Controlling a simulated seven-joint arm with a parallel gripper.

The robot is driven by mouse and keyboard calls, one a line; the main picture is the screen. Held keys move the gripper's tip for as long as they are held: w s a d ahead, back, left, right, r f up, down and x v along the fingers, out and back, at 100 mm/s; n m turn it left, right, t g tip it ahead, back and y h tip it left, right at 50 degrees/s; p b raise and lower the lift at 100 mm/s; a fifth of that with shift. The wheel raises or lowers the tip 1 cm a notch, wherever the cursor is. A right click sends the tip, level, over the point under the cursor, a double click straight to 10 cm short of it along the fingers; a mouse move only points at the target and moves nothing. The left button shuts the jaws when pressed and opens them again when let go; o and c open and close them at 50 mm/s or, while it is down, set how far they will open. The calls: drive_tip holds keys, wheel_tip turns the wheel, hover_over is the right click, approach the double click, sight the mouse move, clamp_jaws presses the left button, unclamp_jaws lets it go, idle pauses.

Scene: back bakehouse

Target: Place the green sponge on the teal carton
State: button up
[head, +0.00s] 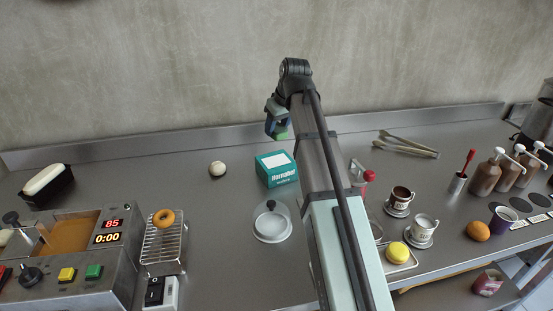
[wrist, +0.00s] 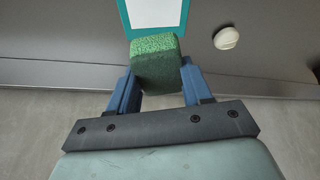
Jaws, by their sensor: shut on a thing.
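The green sponge (wrist: 157,68) is a small block held between the two blue fingers of my gripper (wrist: 158,82) in the wrist view. In the head view my gripper (head: 277,128) is raised above the counter, with a bit of the green sponge (head: 281,135) showing under it. The teal carton (head: 264,174) stands on the counter, with a white panel on top. In the wrist view the teal carton (wrist: 121,15) lies just beyond the sponge, partly cut off by the picture's top edge. I see a gap in height between sponge and carton in the head view.
A wire rack with a doughnut (head: 164,218) is further left. Cups (head: 400,197), tongs (head: 408,144) and pump bottles (head: 485,176) stand right of my arm.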

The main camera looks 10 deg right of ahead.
sight(282, 135)
drive_tip(key=shift+f, duration=4.9)
drive_tip(key=shift+f, duration=0.1)
drive_tip(key=o, duration=1)
drive_tip(key=v, duration=1.2)
drive_tip(key=shift+a, duration=0.1)
